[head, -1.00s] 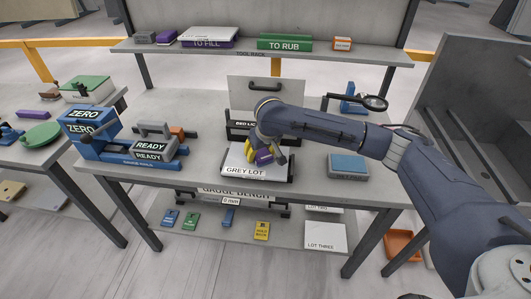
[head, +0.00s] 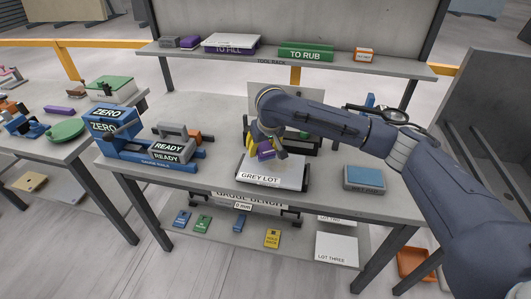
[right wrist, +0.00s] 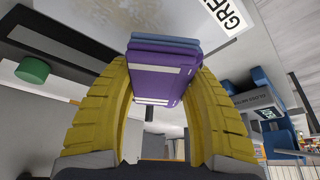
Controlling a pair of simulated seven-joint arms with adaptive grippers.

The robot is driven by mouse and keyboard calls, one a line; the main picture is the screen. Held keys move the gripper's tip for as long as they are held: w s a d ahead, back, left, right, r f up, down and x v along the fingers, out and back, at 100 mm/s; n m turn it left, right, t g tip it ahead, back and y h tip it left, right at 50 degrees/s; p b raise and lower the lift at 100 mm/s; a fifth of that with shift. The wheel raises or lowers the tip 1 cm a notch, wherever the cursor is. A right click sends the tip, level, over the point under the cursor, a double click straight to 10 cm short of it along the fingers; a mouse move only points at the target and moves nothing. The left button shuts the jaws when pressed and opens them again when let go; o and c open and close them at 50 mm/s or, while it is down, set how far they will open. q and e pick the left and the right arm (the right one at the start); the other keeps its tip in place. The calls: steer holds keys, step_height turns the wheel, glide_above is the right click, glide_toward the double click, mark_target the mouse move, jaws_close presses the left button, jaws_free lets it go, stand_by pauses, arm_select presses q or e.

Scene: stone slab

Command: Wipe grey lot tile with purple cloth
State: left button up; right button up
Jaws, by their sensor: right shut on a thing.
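The grey lot tile (head: 285,174) is a pale slab labelled "GREY LOT" at the front middle of the bench in the head view. My right gripper (head: 262,147) is shut on the purple cloth (head: 266,151), a folded purple block, over the tile. In the right wrist view the yellow fingers (right wrist: 152,90) grip the purple cloth (right wrist: 150,85), with a blue layer at its far end beside the tile (right wrist: 180,22). I cannot tell whether the cloth touches the tile. My left gripper is not in view.
A blue pad on a grey base (head: 364,177) lies right of the tile. The blue "ZERO" gauge (head: 108,122) and the "READY" block (head: 170,150) stand left. A magnifier (head: 388,112) stands behind my right arm. A rack shelf (head: 290,61) spans the back.

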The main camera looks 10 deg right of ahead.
mark_target(262, 144)
steer(key=shift+r, duration=1.55)
